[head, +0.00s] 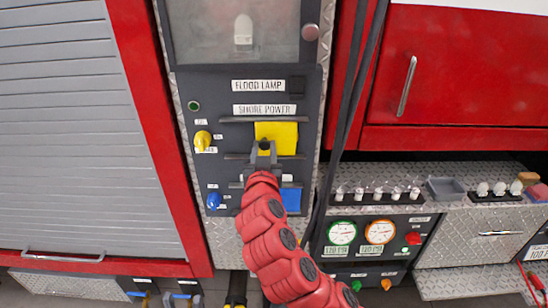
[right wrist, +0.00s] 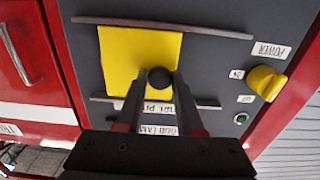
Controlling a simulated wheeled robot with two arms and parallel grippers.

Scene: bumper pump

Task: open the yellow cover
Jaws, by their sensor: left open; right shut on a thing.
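The yellow cover (head: 285,134) is a flat square plate on the dark control panel, between an upper and a lower grey rail. It sits toward the right part of the rails; it also shows in the right wrist view (right wrist: 125,55). A round black knob (right wrist: 160,78) stands out from it. My right gripper (head: 264,149) is shut on this knob, with a finger on each side of it in the right wrist view (right wrist: 158,90). The gripper and knob hide a small part of the cover's edge.
Left of the cover is a yellow rotary knob (head: 203,140); below it is a blue knob (head: 214,200). A blue plate (head: 291,199) lies below the cover, partly behind my arm. Dark hoses (head: 348,110) hang to the right. The panel between yellow knob and cover is bare.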

